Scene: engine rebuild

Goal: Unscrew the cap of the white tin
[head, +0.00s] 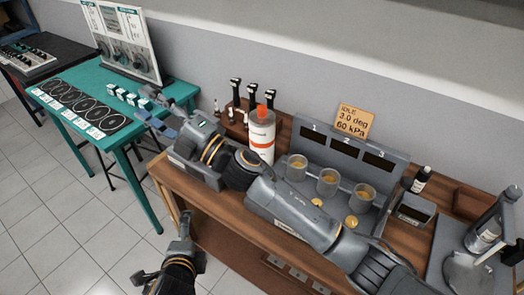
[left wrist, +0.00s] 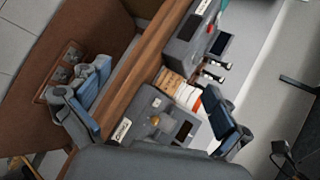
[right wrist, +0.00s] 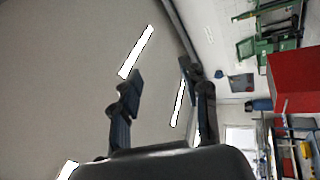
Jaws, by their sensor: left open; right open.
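The white tin (head: 261,143) stands upright on the wooden bench, with an orange label band and an orange cap (head: 263,113) on top. Its lower part is partly hidden behind my right arm in the head view. A white and orange shape in the left wrist view, likely the tin (left wrist: 188,97), lies between the fingers' lines of sight. My right gripper (head: 149,106) is open and empty, left of the tin, beyond the bench's left end. My left gripper (head: 184,232) is open and empty, low in front of the bench, well apart from the tin.
A rack with black-handled tools (head: 252,91) stands behind the tin. A grey three-station fixture (head: 345,150) with several cups is to its right. A teal table (head: 120,78) is at the left. Tiled floor (head: 80,215) is clear.

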